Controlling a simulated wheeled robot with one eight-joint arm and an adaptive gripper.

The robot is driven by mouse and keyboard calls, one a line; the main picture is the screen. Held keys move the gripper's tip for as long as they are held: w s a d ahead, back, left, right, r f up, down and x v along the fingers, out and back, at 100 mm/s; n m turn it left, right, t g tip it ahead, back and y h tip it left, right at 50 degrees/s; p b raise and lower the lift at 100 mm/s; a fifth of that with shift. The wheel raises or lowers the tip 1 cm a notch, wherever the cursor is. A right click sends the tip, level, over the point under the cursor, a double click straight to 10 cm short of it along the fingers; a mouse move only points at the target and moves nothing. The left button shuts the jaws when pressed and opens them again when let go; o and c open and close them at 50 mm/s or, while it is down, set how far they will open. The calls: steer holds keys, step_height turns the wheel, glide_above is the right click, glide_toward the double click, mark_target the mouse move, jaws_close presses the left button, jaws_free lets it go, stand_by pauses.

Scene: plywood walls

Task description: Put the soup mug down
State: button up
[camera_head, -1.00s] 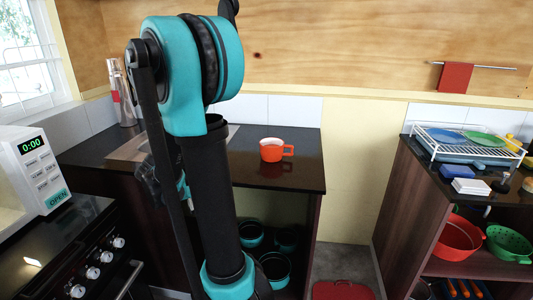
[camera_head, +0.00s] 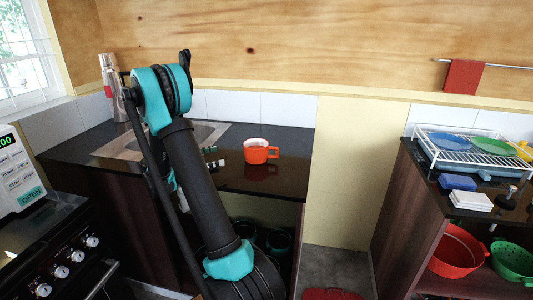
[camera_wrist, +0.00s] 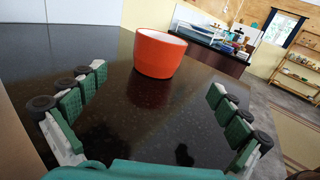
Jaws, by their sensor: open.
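The orange soup mug (camera_head: 259,151) stands upright on the dark countertop (camera_head: 232,182) right of the sink, its handle to the right in the head view. In the wrist view the mug (camera_wrist: 159,53) stands beyond the fingertips, clear of both fingers. My gripper (camera_wrist: 156,92) is open and empty, its fingers spread wide low over the counter. In the head view only a bit of my gripper (camera_head: 213,158) shows past my arm, left of the mug and apart from it.
A sink (camera_head: 190,138) and a flask (camera_head: 114,90) lie behind my arm. A stove (camera_head: 55,250) is at the left. At the right, a dish rack (camera_head: 465,150) stands on another counter, with a red colander (camera_head: 458,250) below. The counter around the mug is clear.

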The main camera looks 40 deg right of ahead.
mark_target(259, 147)
steer(key=x, duration=1.7)
steer(key=shift+s+d, duration=0.1)
steer(key=shift+s, duration=0.05)
steer(key=c, duration=1.6)
steer(key=shift+c, duration=0.2)
steer(key=shift+r, duration=0.15)
step_height(259, 147, up, 20)
steer(key=shift+f, duration=0.25)
